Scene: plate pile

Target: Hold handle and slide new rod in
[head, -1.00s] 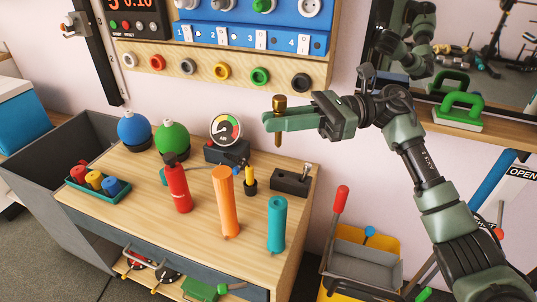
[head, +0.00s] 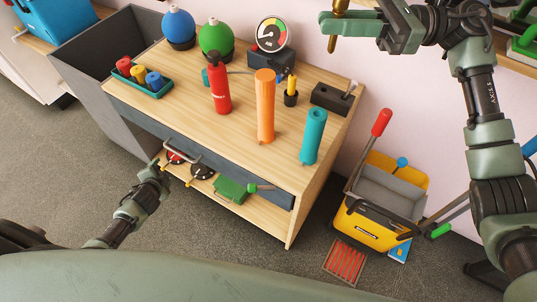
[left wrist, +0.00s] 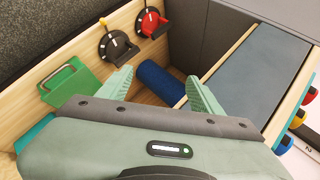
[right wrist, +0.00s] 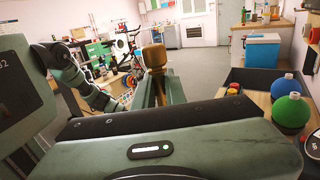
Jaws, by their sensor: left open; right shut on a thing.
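My right gripper (head: 340,20) is shut on a brass rod (head: 340,28), held upright above the back right of the workbench. The rod's brown-gold top (right wrist: 154,56) shows between the fingers in the right wrist view. My left gripper (head: 160,170) is open and empty at the bench's lower front, close to a silver bar handle (head: 182,154). In the left wrist view its fingers (left wrist: 160,85) spread before the lower shelf, with a blue cylinder (left wrist: 160,82) beyond them. I cannot tell which handle the task means.
An orange cylinder (head: 265,105), a teal cylinder (head: 313,135) and a red bottle (head: 218,88) stand on the bench. A yellow bucket (head: 365,228) stands on the floor at right.

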